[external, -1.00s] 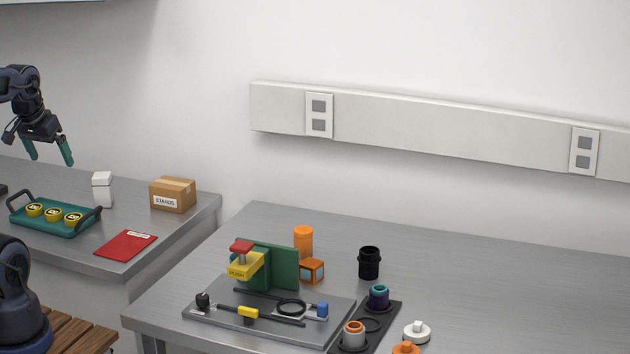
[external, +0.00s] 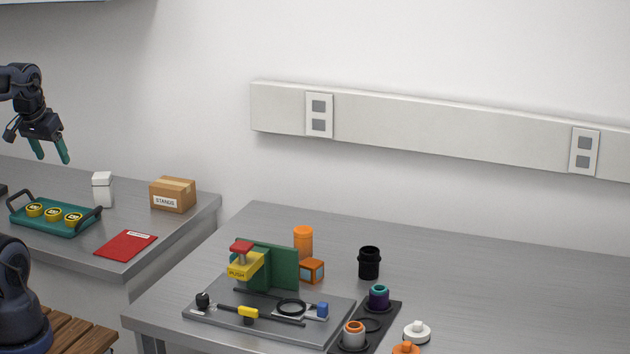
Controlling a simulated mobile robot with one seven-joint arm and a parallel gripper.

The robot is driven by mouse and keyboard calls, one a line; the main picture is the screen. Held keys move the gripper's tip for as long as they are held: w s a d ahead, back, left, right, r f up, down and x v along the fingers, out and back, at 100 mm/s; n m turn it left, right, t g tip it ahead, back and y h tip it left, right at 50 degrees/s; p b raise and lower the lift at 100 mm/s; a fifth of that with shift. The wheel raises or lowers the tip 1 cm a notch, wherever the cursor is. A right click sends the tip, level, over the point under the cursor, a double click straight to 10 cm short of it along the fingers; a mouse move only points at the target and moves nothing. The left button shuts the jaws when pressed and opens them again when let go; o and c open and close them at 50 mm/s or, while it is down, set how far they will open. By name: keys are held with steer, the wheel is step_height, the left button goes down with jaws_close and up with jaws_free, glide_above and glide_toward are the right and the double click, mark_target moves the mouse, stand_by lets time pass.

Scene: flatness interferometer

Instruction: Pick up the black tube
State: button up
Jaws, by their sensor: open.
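The black tube (external: 369,263) stands upright on the grey table at the right, behind the dark holder strip and right of the orange containers. Nothing touches it. My gripper (external: 50,152) is at the far left, above the other bench, with its two teal fingers apart and nothing between them. It is far from the black tube.
A grey plate (external: 215,318) with a green upright panel (external: 280,268) and yellow push block stands left of the tube. A dark strip (external: 388,322) holds two ringed cylinders in front. The far left bench bears a teal tray (external: 72,228) and a box (external: 172,194). Table behind and right of the tube is clear.

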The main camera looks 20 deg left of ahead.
steer(key=w+d+r+m+g+h, duration=0.1)
steer(key=w+d+r+m, duration=0.15)
steer(key=w+d, duration=0.85)
steer(key=w+d+r+m+g, duration=0.1)
steer(key=w+d+r+m, duration=0.15)
steer(key=w+d, duration=0.8)
steer(key=m+g, duration=0.2)
steer(key=m, duration=0.4)
glide_above(369, 253)
steer(key=a, duration=0.1)
steer(key=f, duration=2.3)
steer(key=shift+s+a+f, duration=0.1)
steer(key=shift+s+f, duration=0.1)
steer(key=shift+s, duration=0.1)
steer(key=shift+d+f, duration=0.2)
steer(key=shift+f, duration=0.3)
steer(key=f, duration=0.6)
steer(key=d+f, duration=0.1)
steer(key=f, duration=0.3)
steer(key=shift+w, duration=0.4)
